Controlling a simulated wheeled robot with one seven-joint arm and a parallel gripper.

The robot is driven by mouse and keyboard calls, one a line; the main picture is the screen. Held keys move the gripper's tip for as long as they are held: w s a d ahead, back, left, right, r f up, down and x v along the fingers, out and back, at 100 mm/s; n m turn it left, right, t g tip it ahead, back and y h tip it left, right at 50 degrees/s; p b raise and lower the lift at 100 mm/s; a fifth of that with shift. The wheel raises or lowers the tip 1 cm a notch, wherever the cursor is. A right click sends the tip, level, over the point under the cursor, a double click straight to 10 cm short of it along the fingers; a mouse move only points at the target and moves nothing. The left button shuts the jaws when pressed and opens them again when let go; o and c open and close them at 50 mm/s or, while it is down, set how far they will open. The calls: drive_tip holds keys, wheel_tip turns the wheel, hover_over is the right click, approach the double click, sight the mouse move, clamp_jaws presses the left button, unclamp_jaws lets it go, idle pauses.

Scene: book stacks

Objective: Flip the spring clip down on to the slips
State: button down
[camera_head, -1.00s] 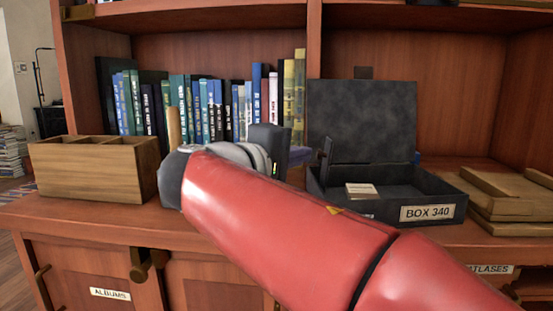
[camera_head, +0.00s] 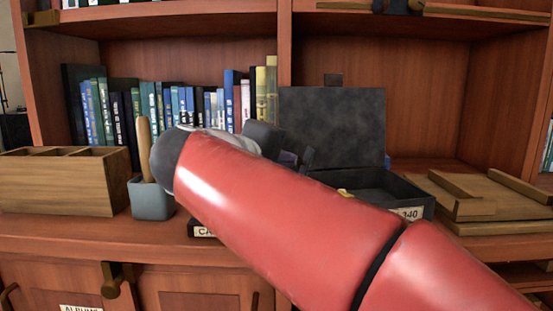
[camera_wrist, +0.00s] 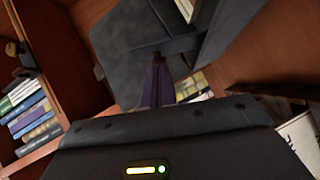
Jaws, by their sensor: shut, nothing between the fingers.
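The dark grey box (camera_head: 424,199) labelled 340 stands on the counter with its lid (camera_head: 335,125) raised at the back. A small upright dark piece (camera_head: 308,157), which looks like the spring clip, stands at the box's left side. My arm hides the box's front left and most of the slips. In the wrist view, pale printed paper (camera_wrist: 194,86), probably the slips, shows beside my fingers. My gripper (camera_wrist: 158,75) is shut and empty, its tips close to a dark bar (camera_wrist: 168,46), likely the clip. I cannot tell whether they touch.
A wooden compartment box (camera_head: 65,182) and a grey cup (camera_head: 152,199) with a wooden-handled tool stand left. Several books (camera_head: 160,105) line the shelf behind. Wooden boards (camera_head: 490,194) lie right of the box. A partly hidden labelled item (camera_head: 203,231) sits under my arm.

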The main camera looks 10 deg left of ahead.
sight(307, 158)
drive_tip(key=d, duration=0.1)
drive_tip(key=d+m+g+y, duration=0.1)
drive_tip(key=w+m+g+p, duration=0.1)
drive_tip(key=shift+w+d+r+y, duration=0.1)
drive_tip(key=shift+d+r+y, duration=0.2)
drive_tip(key=shift+d+r, duration=0.1)
drive_tip(key=d+m+g+y, duration=0.1)
drive_tip(key=w+d+f+m+g+y+p, duration=0.1)
drive_tip(key=d+y, duration=0.1)
drive_tip(key=shift+w+f, duration=0.15)
drive_tip(key=shift+f, duration=0.05)
drive_tip(key=shift+a+f, duration=0.1)
drive_tip(key=shift+s+a+f, duration=0.3)
drive_tip(key=shift+a, duration=0.25)
drive_tip(key=shift+r, duration=0.15)
drive_tip(key=s+d+r+p, duration=0.4)
drive_tip(key=s+r, duration=0.2)
drive_tip(key=r, duration=0.4)
drive_tip(key=shift+r, duration=0.35)
